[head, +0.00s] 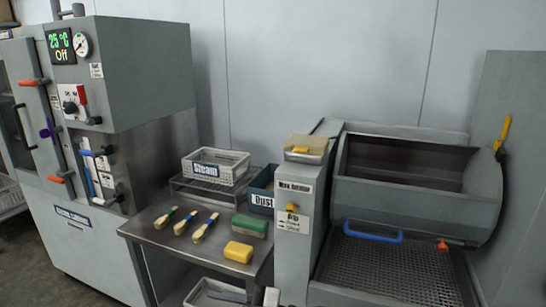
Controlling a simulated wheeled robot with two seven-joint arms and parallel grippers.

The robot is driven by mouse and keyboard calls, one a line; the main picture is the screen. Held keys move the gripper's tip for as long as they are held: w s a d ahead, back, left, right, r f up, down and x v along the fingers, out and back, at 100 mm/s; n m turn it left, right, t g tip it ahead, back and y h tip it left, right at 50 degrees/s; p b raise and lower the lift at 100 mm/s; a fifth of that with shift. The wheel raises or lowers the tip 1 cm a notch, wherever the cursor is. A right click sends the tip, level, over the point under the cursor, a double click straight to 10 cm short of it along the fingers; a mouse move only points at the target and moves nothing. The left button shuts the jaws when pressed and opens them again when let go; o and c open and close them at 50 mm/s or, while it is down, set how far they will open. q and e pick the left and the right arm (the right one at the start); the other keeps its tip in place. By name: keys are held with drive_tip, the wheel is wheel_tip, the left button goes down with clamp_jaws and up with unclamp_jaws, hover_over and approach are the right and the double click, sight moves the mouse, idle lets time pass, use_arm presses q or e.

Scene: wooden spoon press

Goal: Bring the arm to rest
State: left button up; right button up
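Neither of my arms nor grippers shows in the head view. Several wooden spoons with coloured bands (205,228) lie side by side on the steel table (145,227), apart from one another. A yellow block (238,252) lies at the table's front right. A green-topped block (249,225) lies behind it. A white basket labelled Steam (215,167) stands on a raised rack at the back of the table.
A steam cabinet (85,245) stands at left; its display reads 25 °C, Off. A blue Dust bin (262,190) stands beside the table. At right is a machine with a tilted drum (415,205), a blue handle (373,236) and a mesh tray (390,270). A lower tray (205,293) sits below.

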drive_tip(key=s+d+f+m+t+h, duration=0.3)
drive_tip(key=s+d+f+m+h, duration=0.5)
drive_tip(key=d, duration=0.4)
drive_tip(key=s+d+f+m+t+h, duration=0.4)
drive_tip(key=s+d+f+m+h, duration=0.3)
drive_tip(key=d+f+m, duration=0.4)
drive_tip(key=shift+s+d+f+t+h, duration=0.2)
drive_tip(key=shift+s+d+t+h, duration=0.15)
drive_tip(key=shift+d+h, duration=0.6)
